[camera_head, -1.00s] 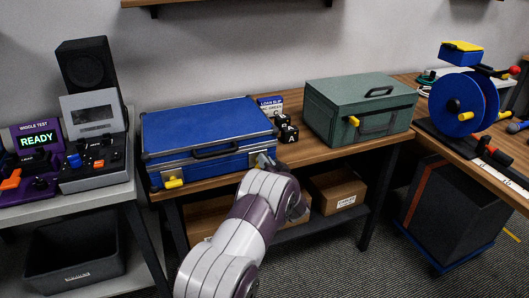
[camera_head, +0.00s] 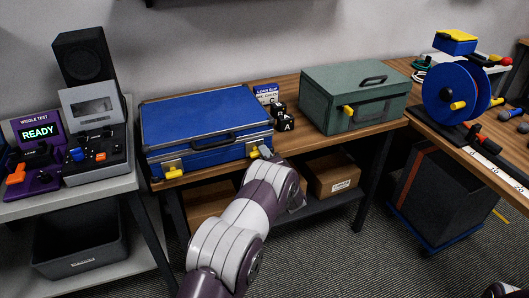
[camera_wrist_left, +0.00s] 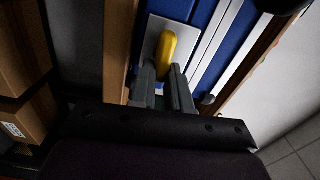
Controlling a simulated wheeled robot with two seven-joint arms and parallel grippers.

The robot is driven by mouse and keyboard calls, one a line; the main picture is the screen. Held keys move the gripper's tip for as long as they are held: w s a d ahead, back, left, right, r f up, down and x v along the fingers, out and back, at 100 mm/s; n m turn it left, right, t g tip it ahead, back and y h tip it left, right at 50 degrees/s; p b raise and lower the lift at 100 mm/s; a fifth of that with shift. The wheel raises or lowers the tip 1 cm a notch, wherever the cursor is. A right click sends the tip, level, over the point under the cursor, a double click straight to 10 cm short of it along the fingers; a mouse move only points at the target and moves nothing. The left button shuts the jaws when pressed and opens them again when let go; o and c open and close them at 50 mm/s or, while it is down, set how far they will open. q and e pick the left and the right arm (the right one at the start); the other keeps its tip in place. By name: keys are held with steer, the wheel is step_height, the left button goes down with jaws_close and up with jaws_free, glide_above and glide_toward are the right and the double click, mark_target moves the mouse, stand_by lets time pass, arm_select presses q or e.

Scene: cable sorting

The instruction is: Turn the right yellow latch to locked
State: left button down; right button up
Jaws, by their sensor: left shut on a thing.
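The blue case (camera_head: 200,118) lies closed on the wooden bench, with two latch plates on its front. Its left yellow latch (camera_head: 173,173) shows clear of my arm. The right yellow latch (camera_wrist_left: 168,44) shows in the left wrist view against its metal plate. My left gripper (camera_wrist_left: 162,72) is shut on this latch, its grey fingers on either side of the yellow lever. In the head view, my left gripper (camera_head: 264,152) is at the case's front right corner, and my wrist partly hides the latch there. My right gripper is not in view.
A green box (camera_head: 352,98) with a yellow latch and black dice (camera_head: 284,118) stand right of the case. A grey console (camera_head: 95,150) is at the left. A blue reel (camera_head: 458,98) is at the right. Cardboard boxes (camera_head: 332,176) sit on the shelf below.

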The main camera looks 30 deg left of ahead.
arm_select(q)
steer(key=shift+f+m, duration=0.25)
steer(key=shift+m, duration=0.45)
steer(key=c, duration=1.1)
jaws_free()
steer(key=shift+r, duration=0.1)
steer(key=v, duration=1.2)
steer(key=shift+s+d+p, duration=0.2)
steer(key=shift+d+p, duration=0.15)
